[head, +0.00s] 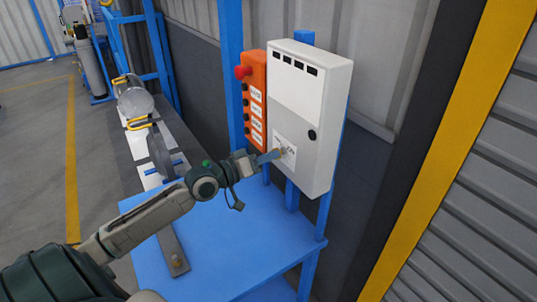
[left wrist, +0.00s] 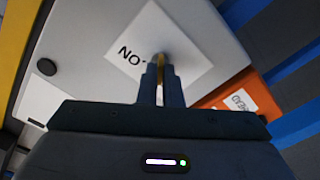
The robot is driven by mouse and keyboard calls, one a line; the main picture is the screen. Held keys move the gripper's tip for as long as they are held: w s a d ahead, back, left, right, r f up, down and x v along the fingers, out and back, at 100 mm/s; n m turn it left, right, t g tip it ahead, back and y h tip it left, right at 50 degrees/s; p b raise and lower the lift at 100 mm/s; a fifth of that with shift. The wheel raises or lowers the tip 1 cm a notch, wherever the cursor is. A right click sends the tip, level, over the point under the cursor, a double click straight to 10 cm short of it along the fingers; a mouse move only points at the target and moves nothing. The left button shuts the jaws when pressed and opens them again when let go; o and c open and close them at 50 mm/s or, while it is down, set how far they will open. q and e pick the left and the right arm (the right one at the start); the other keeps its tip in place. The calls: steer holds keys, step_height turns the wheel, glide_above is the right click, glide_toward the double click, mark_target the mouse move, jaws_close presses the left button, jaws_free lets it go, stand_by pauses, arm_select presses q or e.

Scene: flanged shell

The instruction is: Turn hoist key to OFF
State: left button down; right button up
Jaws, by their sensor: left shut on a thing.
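The white control box (head: 311,110) is mounted on a blue post, with a white label plate (head: 284,150) low on its front. My left gripper (head: 277,154) reaches that plate from the left. In the left wrist view the two fingers (left wrist: 160,85) are shut on the hoist key (left wrist: 160,58), a thin brass-coloured piece standing at the plate. The plate (left wrist: 165,45) shows the letters "NO" beside the key, and the fingers hide the rest of its markings. The key's exact angle is hard to tell. My right gripper is not in view.
An orange button panel (head: 254,100) with a red knob (head: 242,72) hangs just left of the box. A round black knob (head: 311,135) sits on the box's right side. A blue table (head: 235,245) lies below, mostly clear, with a grey bar (head: 172,250) on it.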

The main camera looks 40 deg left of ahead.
arm_select(q)
steer(key=shift+n, duration=0.7)
steer(key=c, duration=1.6)
jaws_free()
steer(key=shift+s, duration=0.1)
steer(key=p+v, duration=0.6)
steer(key=v, duration=0.4)
steer(key=shift+s+a+p, duration=0.2)
steer(key=shift+s+p, duration=0.05)
steer(key=shift+p, duration=0.05)
steer(key=shift+f, duration=0.1)
